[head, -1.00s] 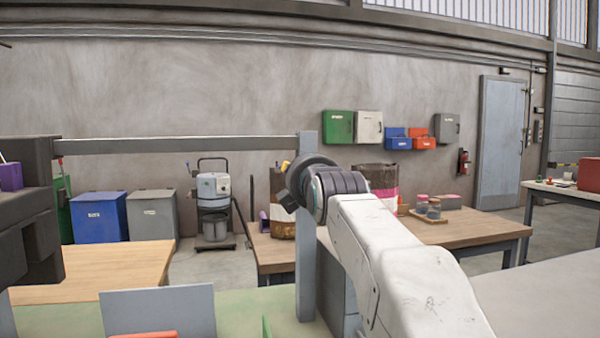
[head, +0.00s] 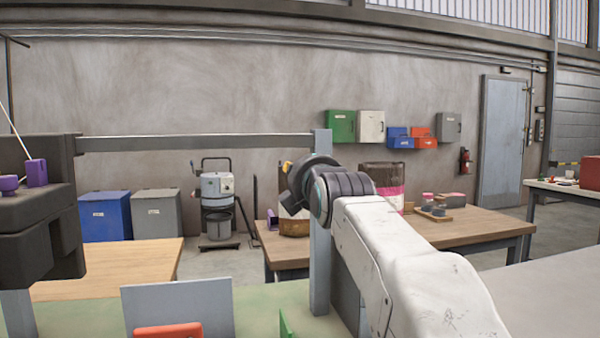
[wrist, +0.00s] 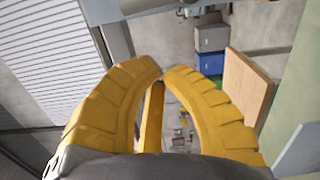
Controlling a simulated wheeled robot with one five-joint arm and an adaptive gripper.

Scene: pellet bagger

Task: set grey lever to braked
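I cannot make out a grey lever in either view. My gripper (wrist: 164,70) shows in the wrist view as two yellow ribbed fingers curving inward. Their tips are a small gap apart and nothing is held between them. A yellow bar shows through the space between the fingers; I cannot tell what it belongs to. In the head view the gripper is mostly hidden behind my dark wrist, with only a bit of yellow showing. A grey upright panel (head: 180,308) stands at the lower front, with a red-orange part (head: 168,331) before it.
A dark machine block (head: 40,225) with purple knobs (head: 36,172) stands at left. A grey post (head: 321,230) and crossbar (head: 200,142) frame the green surface (head: 258,305). Wooden tables (head: 470,228), a blue bin (head: 105,216) and a grey bin (head: 157,214) stand behind.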

